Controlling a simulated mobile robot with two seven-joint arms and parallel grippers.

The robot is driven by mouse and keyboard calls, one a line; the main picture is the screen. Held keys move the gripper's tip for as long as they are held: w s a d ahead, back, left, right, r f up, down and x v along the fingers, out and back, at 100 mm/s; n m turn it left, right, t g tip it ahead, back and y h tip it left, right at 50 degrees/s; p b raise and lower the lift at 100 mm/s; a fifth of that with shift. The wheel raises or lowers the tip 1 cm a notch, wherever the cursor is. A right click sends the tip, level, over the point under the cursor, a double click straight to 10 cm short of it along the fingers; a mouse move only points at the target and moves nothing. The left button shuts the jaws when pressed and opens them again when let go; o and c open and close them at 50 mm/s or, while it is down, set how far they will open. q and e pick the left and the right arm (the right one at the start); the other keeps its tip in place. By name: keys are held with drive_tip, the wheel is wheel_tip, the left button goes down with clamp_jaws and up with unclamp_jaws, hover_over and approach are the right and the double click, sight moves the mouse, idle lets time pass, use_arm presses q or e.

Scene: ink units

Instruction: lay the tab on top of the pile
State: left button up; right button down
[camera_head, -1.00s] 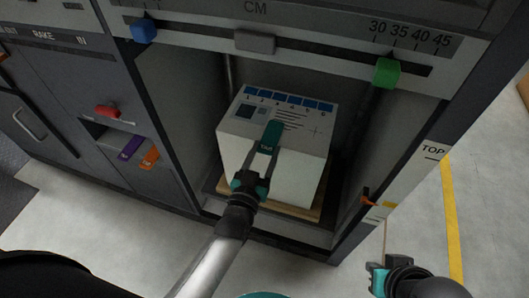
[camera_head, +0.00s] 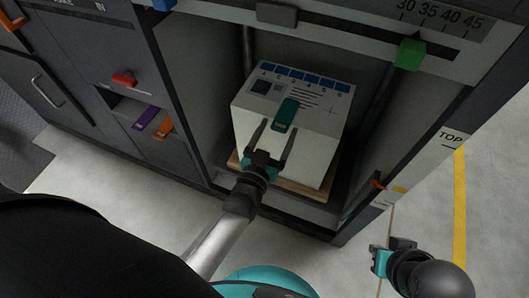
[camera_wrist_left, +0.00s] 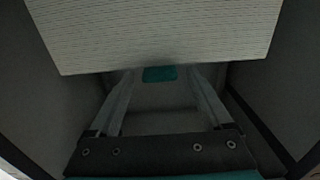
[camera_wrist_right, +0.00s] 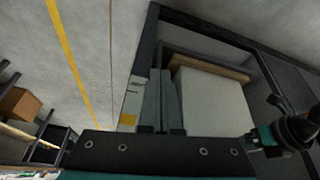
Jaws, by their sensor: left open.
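The teal tab (camera_head: 286,114) lies on the top face of the white pile (camera_head: 290,142), reaching over its near edge. It also shows in the left wrist view (camera_wrist_left: 159,74), between and just beyond the fingertips. My left gripper (camera_head: 277,127) is open and empty, its fingers on either side of the tab's near end and apart from it. The pile's printed top has a row of blue squares. My right gripper (camera_head: 376,257) is away at the lower right; in the right wrist view its fingers (camera_wrist_right: 164,72) lie side by side, shut with nothing between them.
The pile stands on a wooden board (camera_head: 308,191) inside an open bay with side walls. A green slider (camera_head: 410,54) and a grey slider (camera_head: 277,14) sit on the rail above. Purple (camera_head: 145,119) and orange (camera_head: 163,128) tabs are in a slot at left. The right floor is clear.

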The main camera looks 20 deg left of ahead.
use_arm(q)
drive_tip(key=s+p, duration=0.3)
drive_tip(key=s, duration=0.8)
wheel_tip(320, 180, down, 6)
drive_tip(key=d+m+g+h, duration=0.1)
drive_tip(key=m+g+h, duration=0.1)
drive_tip(key=g, duration=0.5)
drive_tip(key=s+a+f+g+y, duration=0.1)
drive_tip(key=s+a+g+y, duration=0.1)
drive_tip(key=s+a+g, duration=0.2)
drive_tip(key=s+g, duration=0.3)
drive_tip(key=s, duration=0.1)
drive_tip(key=shift+s+f, duration=0.35)
drive_tip(key=shift+f, duration=0.05)
use_arm(e)
wheel_tip(320, 180, down, 7)
drive_tip(key=g, duration=0.1)
drive_tip(key=shift+s, duration=0.3)
